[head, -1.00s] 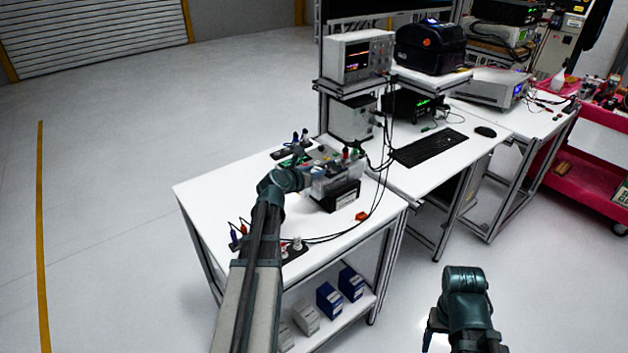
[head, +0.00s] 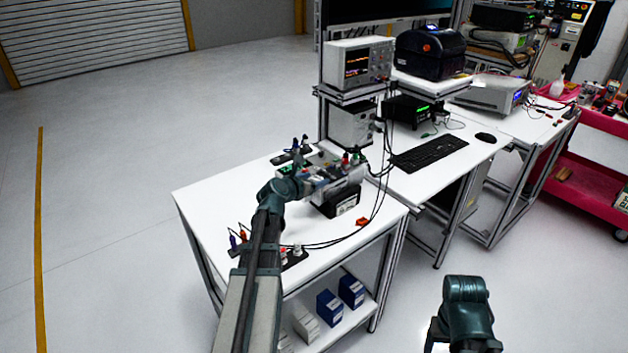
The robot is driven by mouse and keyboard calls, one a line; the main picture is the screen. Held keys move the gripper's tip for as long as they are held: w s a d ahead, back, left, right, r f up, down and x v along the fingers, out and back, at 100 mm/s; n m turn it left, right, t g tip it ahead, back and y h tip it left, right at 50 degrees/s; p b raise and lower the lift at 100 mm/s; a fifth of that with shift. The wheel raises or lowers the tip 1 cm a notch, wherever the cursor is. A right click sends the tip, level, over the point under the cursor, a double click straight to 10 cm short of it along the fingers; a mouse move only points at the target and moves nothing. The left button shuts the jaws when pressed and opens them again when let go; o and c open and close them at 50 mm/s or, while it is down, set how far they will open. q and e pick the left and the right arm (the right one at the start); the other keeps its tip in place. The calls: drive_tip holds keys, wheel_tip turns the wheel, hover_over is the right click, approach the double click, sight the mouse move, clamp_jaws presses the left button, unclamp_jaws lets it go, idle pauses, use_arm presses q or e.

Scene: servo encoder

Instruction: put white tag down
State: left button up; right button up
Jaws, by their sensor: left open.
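My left gripper (head: 318,186) is open at the front of the servo device on the near white table. Its wrist hides part of the device. The device has a grey body with coloured terminals (head: 346,158) and stands on a black base (head: 342,201) with a small white label on its side. I cannot make out a separate white tag; it may be hidden by the gripper or too small to see. My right gripper (head: 437,333) is low at the right, away from the table, and its fingers are barely visible.
Black cables run along the right. Instruments stand on a shelf behind.

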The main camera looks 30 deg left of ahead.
use_arm(q)
drive_tip(key=p+v, duration=0.4)
drive_tip(key=v, duration=0.8)
drive_tip(key=shift+r, duration=0.15)
drive_tip(key=shift+d, duration=0.15)
drive_tip(key=s+d+f+m+g+h, duration=0.1)
drive_tip(key=d+f+m+g+h, duration=0.2)
drive_tip(key=d+m, duration=0.7)
drive_tip(key=d+f+m+g+h, duration=0.1)
drive_tip(key=d+f+m+g, duration=0.35)
drive_tip(key=d+m, duration=0.6)
drive_tip(key=s+d+f+m+g+y, duration=0.2)
drive_tip(key=s+d+f+m+g, duration=0.1)
drive_tip(key=s+d+m, duration=0.4)
drive_tip(key=s+d+f+m+g+y, duration=0.3)
drive_tip(key=s+d+m, duration=0.5)
drive_tip(key=m, duration=0.4)
drive_tip(key=shift+d, duration=0.3)
